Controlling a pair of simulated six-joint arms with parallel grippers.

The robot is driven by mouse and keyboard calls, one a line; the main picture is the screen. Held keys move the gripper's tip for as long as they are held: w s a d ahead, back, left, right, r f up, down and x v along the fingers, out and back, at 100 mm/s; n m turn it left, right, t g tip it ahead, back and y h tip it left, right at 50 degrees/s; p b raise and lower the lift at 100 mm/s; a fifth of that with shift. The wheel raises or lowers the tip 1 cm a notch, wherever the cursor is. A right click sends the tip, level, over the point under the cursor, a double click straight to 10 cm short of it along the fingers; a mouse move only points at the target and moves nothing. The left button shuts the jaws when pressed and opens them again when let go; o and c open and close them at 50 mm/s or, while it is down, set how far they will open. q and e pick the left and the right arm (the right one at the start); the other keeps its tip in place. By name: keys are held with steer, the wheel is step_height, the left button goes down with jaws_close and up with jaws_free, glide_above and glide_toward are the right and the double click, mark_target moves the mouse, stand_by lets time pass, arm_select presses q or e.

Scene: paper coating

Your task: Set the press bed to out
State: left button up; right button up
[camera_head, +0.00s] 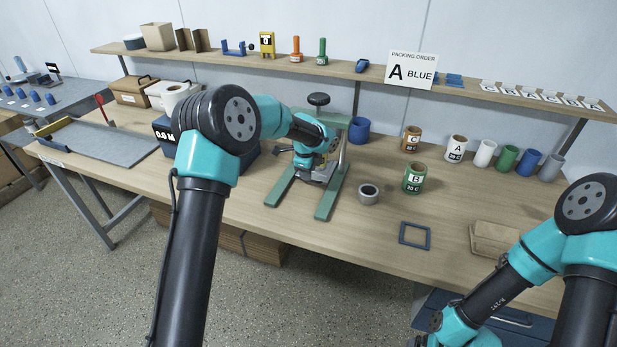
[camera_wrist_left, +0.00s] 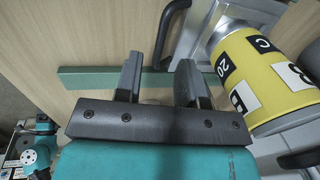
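The press (camera_head: 330,200) stands mid-table, with green rails, an upright frame and a black knob (camera_head: 319,99) on top. Its bed is mostly hidden behind my left wrist in the head view. The left wrist view shows a grey metal part (camera_wrist_left: 200,35), a dark curved handle (camera_wrist_left: 172,30) and a green rail (camera_wrist_left: 80,78). A yellow drum (camera_wrist_left: 265,75) with letter and number labels is at the right. Contact cannot be told. My right gripper is out of view below the right arm.
A blue frame (camera_head: 415,235) lies near the front edge. A blue-black box (camera_head: 245,160) is left of the press. A shelf (camera_head: 380,78) runs behind.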

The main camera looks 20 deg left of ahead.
arm_select(q)
steer(key=shift+w+f, duration=0.15)
steer(key=shift+f, duration=0.7)
steer(key=shift+w+f, duration=0.1)
steer(key=shift+f, duration=0.7)
jaws_close()
